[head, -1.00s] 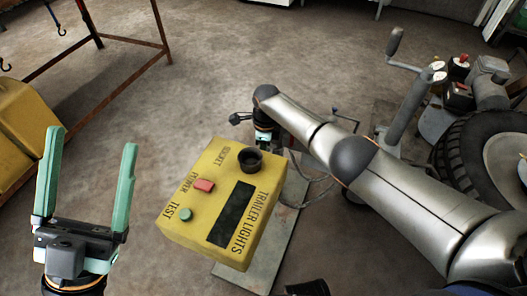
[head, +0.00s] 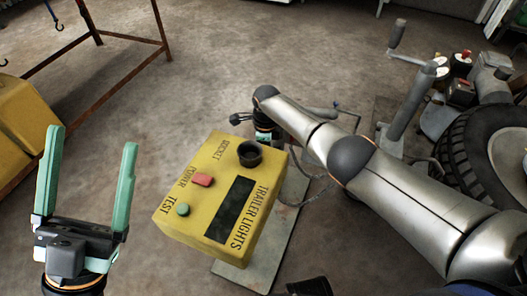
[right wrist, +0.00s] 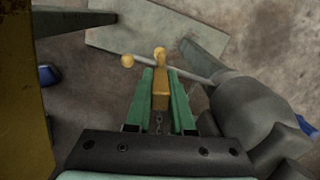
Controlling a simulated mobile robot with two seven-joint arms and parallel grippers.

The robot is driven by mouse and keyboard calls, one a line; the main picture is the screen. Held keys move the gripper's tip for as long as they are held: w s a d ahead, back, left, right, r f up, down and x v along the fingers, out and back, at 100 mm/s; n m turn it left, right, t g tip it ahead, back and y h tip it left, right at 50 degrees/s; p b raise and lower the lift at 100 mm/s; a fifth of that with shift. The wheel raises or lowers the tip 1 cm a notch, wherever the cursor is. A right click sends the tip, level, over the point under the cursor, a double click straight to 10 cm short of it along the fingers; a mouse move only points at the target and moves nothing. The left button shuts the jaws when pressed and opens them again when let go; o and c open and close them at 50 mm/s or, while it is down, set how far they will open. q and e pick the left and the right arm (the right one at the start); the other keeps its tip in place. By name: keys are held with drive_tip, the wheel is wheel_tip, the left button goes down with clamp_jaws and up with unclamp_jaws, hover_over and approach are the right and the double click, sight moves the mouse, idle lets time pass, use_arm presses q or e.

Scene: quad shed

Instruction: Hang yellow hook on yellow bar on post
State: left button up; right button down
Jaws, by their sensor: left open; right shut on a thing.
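In the right wrist view, my right gripper (right wrist: 161,72) has its green fingers shut on a yellow hook (right wrist: 160,95), with a chain hanging from it toward the palm. A thin bar (right wrist: 187,70) with a yellow ball end runs crosswise just beyond the fingertips, toward a grey post-like part (right wrist: 205,60). The hook's rounded yellow tip overlaps the bar in the picture; I cannot tell whether it touches or sits over it. My left gripper (head: 92,140) is open and empty.
A yellow trailer-lights box (head: 222,195) stands in front, above a grey base plate (head: 265,245). A crank jack (head: 405,95) and a large tyre (head: 470,150) are at right. A rusty frame (head: 125,50) and a yellow object (head: 25,125) are at left.

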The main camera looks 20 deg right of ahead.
use_arm(q)
drive_tip(key=shift+f+b, duration=0.55)
drive_tip(key=shift+f, duration=0.1)
use_arm(e)
drive_tip(key=shift+f, duration=0.75)
drive_tip(key=c, duration=0.7)
unclamp_jaws()
drive_tip(key=o, duration=0.5)
drive_tip(key=shift+c, duration=0.2)
drive_tip(key=shift+s, duration=0.1)
drive_tip(key=shift+a+r, duration=0.1)
drive_tip(key=shift+r, duration=0.05)
wheel_tip(320, 180, up, 2)
drive_tip(key=p, duration=0.2)
drive_tip(key=shift+a+r+p, duration=0.1)
drive_tip(key=shift+r+p, duration=0.05)
drive_tip(key=shift+p, duration=0.2)
wheel_tip(320, 180, up, 3)
drive_tip(key=p, duration=0.2)
drive_tip(key=shift+p, duration=0.4)
use_arm(q)
wheel_tip(320, 180, up, 10)
drive_tip(key=m+p, duration=0.1)
drive_tip(key=p, duration=0.3)
drive_tip(key=shift+s+a+t, duration=0.15)
drive_tip(key=shift+a+t, duration=0.15)
drive_tip(key=shift+a, duration=0.05)
use_arm(e)
drive_tip(key=shift+d+r, duration=0.2)
drive_tip(key=shift+r, duration=1.6)
